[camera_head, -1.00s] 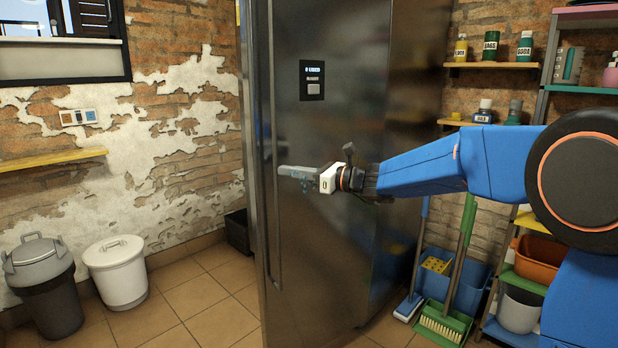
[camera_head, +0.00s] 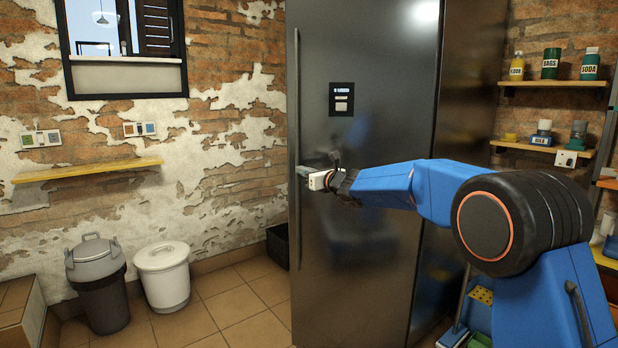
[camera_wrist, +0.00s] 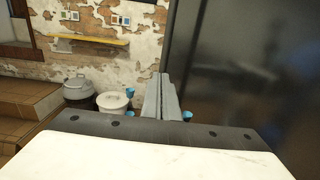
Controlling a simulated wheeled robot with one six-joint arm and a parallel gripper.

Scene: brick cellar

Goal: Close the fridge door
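The tall dark fridge door (camera_head: 370,235) stands in the middle of the head view, with a small display panel near its top. Its long vertical handle (camera_head: 296,110) runs along the left edge. My gripper (camera_head: 303,172) is in front of the door, its tip pointing left close to the handle; I cannot tell whether it touches. In the wrist view the two grey fingers of my gripper (camera_wrist: 162,95) lie together with nothing visible between them, and the door's dark face (camera_wrist: 240,75) fills the right side. How far the door stands open is not clear.
A grey lidded bin (camera_head: 98,285) and a white lidded bin (camera_head: 163,275) stand on the tiled floor at left, with a black box (camera_head: 278,246) beside the fridge. Shelves with bottles (camera_head: 550,88) hang at right. Some tiled floor (camera_head: 240,305) is clear in front of the bins.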

